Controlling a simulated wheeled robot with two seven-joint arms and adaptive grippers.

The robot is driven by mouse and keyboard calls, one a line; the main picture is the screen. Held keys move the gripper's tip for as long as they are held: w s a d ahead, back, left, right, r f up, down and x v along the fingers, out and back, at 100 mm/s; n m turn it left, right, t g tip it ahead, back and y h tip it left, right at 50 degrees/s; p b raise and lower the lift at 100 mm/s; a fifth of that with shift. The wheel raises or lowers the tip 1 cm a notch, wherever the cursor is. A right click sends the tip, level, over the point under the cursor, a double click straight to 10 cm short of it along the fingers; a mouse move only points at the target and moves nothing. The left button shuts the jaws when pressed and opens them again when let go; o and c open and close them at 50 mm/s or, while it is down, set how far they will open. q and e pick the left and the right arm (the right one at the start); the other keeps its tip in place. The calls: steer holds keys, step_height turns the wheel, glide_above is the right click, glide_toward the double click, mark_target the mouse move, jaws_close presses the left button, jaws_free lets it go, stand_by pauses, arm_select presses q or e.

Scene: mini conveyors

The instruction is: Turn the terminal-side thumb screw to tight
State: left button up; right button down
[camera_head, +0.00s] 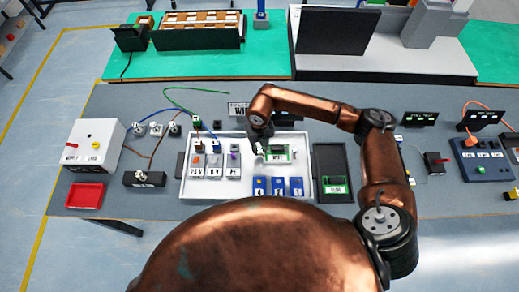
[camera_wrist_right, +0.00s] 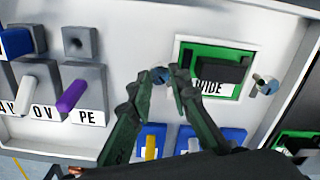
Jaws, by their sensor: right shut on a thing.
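The green module with the "WIDE" label (camera_wrist_right: 225,62) sits in a white tray (camera_wrist_right: 120,25); in the head view the module (camera_head: 277,153) is just right of my right gripper. A small round metal thumb screw (camera_wrist_right: 160,75) is at the module's left, on the side of the grey terminal blocks. My right gripper (camera_wrist_right: 160,77) has its fingertips on either side of this screw and is shut on it; the gripper also shows in the head view (camera_head: 259,146), partly hidden by its own arm. A second thumb screw (camera_wrist_right: 266,85) stands at the module's right. My left gripper is out of view.
Grey terminals with an orange, a white and a purple lever (camera_wrist_right: 74,95) stand left in the tray. Blue blocks (camera_head: 277,186) stand at the tray's front. A black tray with a green module (camera_head: 335,184) lies to the right. A white box (camera_head: 93,144) stands at the left.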

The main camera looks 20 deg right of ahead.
mark_target(260, 150)
steer(key=n+b, duration=0.3)
steer(key=n, duration=0.3)
steer(key=shift+w+d+f+b, duration=0.1)
steer(key=shift+b, duration=0.25)
steer(key=shift+n+b, duration=0.95)
steer(key=shift+n, duration=1.05)
steer(key=c, duration=1.8)
jaws_free()
step_height(260, 150, up, 12)
